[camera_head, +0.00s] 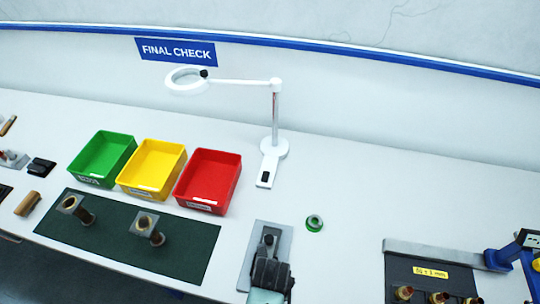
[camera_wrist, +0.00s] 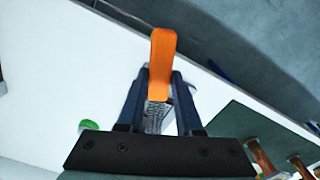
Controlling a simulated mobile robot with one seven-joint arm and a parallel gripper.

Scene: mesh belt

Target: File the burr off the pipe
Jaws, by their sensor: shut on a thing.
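My gripper (camera_wrist: 160,74) is shut on a file with an orange handle (camera_wrist: 163,48) in the wrist view. The file's grey textured part (camera_wrist: 155,117) shows between the fingers. In the head view my dark gripper (camera_head: 270,270) is at the bottom centre, over a grey plate (camera_head: 256,247); the file cannot be made out there. Two brownish pipes (camera_head: 86,216) (camera_head: 156,238) with square grey flanges stand on the dark green mat (camera_head: 185,255). More copper pipe ends (camera_head: 404,293) show at the bottom right. I cannot tell which pipe has a burr.
Green (camera_head: 104,158), yellow (camera_head: 152,166) and red (camera_head: 210,178) bins stand behind the mat. A white magnifier lamp (camera_head: 275,150) stands at the back. A small green ring (camera_head: 314,223) lies right of the plate. Blue equipment (camera_head: 520,252) is at the far right. The table's back right is clear.

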